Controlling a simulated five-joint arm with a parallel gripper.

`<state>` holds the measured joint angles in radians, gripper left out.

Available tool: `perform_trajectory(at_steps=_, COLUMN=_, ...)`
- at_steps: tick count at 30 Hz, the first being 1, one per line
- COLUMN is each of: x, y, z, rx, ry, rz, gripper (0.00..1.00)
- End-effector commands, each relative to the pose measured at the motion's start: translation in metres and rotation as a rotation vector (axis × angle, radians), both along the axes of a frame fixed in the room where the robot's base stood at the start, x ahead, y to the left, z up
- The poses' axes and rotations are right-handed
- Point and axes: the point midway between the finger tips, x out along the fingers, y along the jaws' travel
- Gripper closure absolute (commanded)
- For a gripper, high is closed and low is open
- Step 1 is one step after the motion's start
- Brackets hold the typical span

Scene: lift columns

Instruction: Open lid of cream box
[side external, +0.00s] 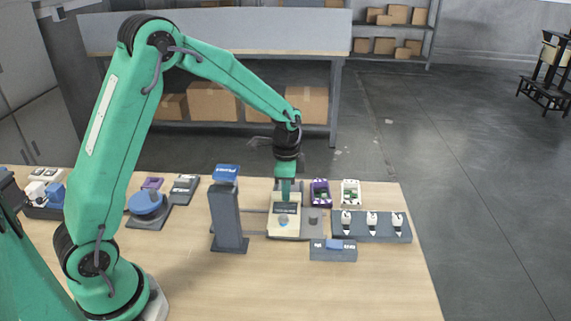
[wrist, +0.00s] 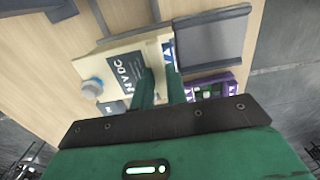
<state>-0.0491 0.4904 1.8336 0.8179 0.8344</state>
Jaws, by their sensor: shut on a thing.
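The cream box (side external: 284,229) stands on the table near the middle of the side external view. It has a dark lettered label and a blue-grey round knob. In the wrist view the cream box (wrist: 128,58) shows at upper left, with its knob at its left end and a white strip with blue marks at its right end. My gripper (side external: 286,198) points down at the far end of the box. In the wrist view my gripper (wrist: 160,80) has its two green fingers around the box's lid edge beside the label. The fingers partly hide the grip.
A dark post with a blue top (side external: 228,215) stands close left of the box. A purple tray (side external: 320,193) and a white tray (side external: 350,193) stand to the right, behind a rack of white pieces (side external: 372,225). A grey block (side external: 333,250) lies in front. The table's front is clear.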

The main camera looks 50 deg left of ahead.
Motion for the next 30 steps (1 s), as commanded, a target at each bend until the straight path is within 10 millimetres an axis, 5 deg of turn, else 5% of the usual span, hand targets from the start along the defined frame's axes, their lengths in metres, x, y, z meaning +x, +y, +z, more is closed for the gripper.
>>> perform_trajectory(at_steps=30, x=-0.030, y=-0.030, z=0.001, rx=0.000, ry=-0.001, rz=-0.001, gripper=1.00)
